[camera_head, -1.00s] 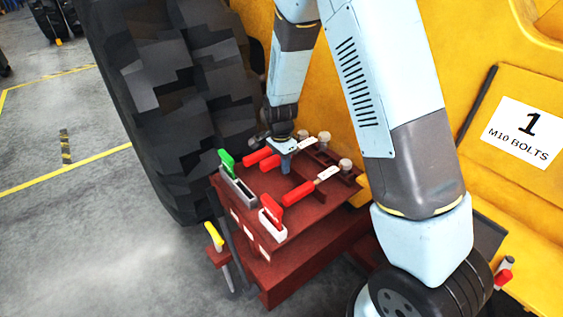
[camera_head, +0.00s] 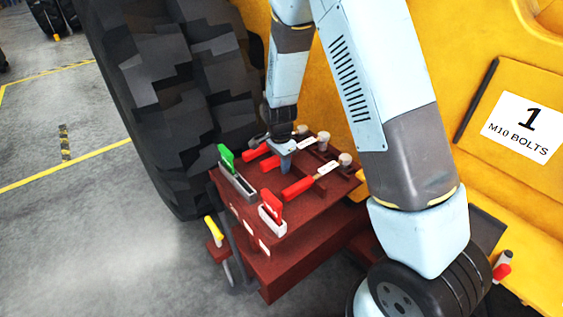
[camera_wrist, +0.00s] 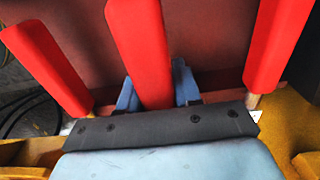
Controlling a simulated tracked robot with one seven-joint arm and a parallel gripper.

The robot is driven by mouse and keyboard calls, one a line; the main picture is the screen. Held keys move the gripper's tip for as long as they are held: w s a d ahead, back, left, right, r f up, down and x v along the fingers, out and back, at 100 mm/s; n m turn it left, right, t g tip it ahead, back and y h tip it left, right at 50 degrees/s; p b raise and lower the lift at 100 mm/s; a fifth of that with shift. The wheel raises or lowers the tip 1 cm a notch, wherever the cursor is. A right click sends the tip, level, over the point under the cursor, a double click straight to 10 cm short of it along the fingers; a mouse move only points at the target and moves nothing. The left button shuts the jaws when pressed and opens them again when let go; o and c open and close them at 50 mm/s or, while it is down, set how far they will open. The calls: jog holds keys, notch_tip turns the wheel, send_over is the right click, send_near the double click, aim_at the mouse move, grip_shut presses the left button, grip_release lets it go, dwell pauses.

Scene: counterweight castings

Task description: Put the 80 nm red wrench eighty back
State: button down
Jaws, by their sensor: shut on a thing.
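Three red-handled wrenches lie side by side on a dark red rack (camera_head: 325,208): a far one (camera_head: 257,152), a middle one (camera_head: 270,163) and a near one (camera_head: 298,189). Their labels are too small to read, so I cannot tell which is the 80 Nm one. My gripper (camera_head: 286,168) points down and is shut on the middle wrench. In the wrist view my gripper (camera_wrist: 155,93) has its blue fingers on both sides of the middle red handle (camera_wrist: 140,45). The other two handles stand apart to the left (camera_wrist: 45,65) and right (camera_wrist: 278,45).
A green-handled tool (camera_head: 226,157) stands in a grey holder and a red one (camera_head: 271,206) in a white holder, along the rack's front. A yellow handle (camera_head: 213,228) is at the lower left. A big tyre (camera_head: 180,100) and yellow machine body (camera_head: 480,200) flank the rack.

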aim_at(281, 177)
jog(key=shift+f, duration=1.55)
dwell(0.8)
jog(key=c, duration=0.7)
grip_release()
notch_tip(281, 177, up, 21)
jog(key=shift+a+f, duration=0.2)
jog(key=shift+a, duration=0.05)
dwell(0.7)
jog(key=shift+s, duration=0.1)
